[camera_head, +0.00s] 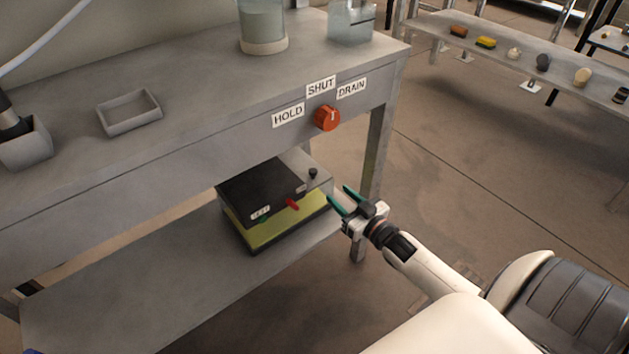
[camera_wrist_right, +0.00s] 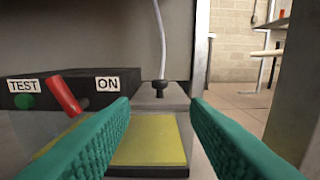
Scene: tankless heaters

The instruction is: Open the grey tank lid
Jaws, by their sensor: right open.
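A grey lid-like top (camera_head: 318,182) with a small black knob (camera_head: 313,173) shows on the lower shelf, beside a black box. In the right wrist view the knob (camera_wrist_right: 160,89) stands on the grey top (camera_wrist_right: 172,102), ahead and between my fingers. Below it is a yellow panel (camera_wrist_right: 150,142). The lid looks closed. My right gripper (camera_head: 341,197) has green fingers, is open and empty, and sits just right of the lid, apart from it. The right wrist view also shows its fingers (camera_wrist_right: 160,104) spread. My left gripper is not in view.
The black box (camera_head: 262,190) has a red lever (camera_wrist_right: 65,95) and TEST and ON labels. The bench (camera_head: 200,80) overhangs the shelf, with an orange dial (camera_head: 327,118) on its front. A bench leg (camera_head: 375,150) stands close behind my right gripper. Open floor lies right.

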